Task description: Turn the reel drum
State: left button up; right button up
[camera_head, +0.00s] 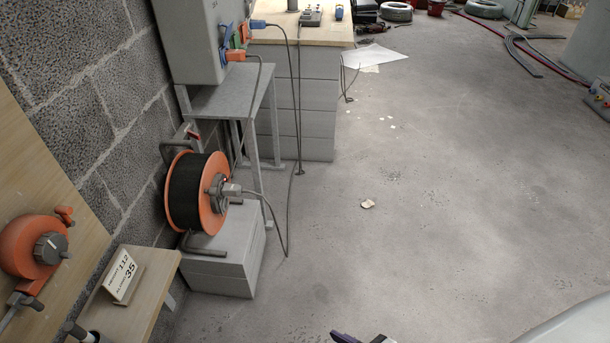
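A cable reel drum (186,192) with orange flanges and dark cable wound on it stands on a grey block, left of centre. Its grey hub (217,190) faces right, with a grey plug (233,189) in it and a small red light. A tube frame (204,251) holds the drum. A smaller orange reel (24,245) with a black knob (49,248) is on the wooden board at the left edge. A small purple and dark piece, perhaps my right gripper (362,339), just shows at the bottom edge, apart from the drum. My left gripper is not in view.
A grey block (226,274) is under the drum. A metal stand (228,100) and socket cabinet (196,45) are behind it. A cable (287,215) hangs to its right. A sign (122,275) is on a wooden ledge (157,266). The floor to the right is mostly clear.

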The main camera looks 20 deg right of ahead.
aim_at(212, 224)
jog(key=z, duration=0.3)
jog(key=i, duration=1)
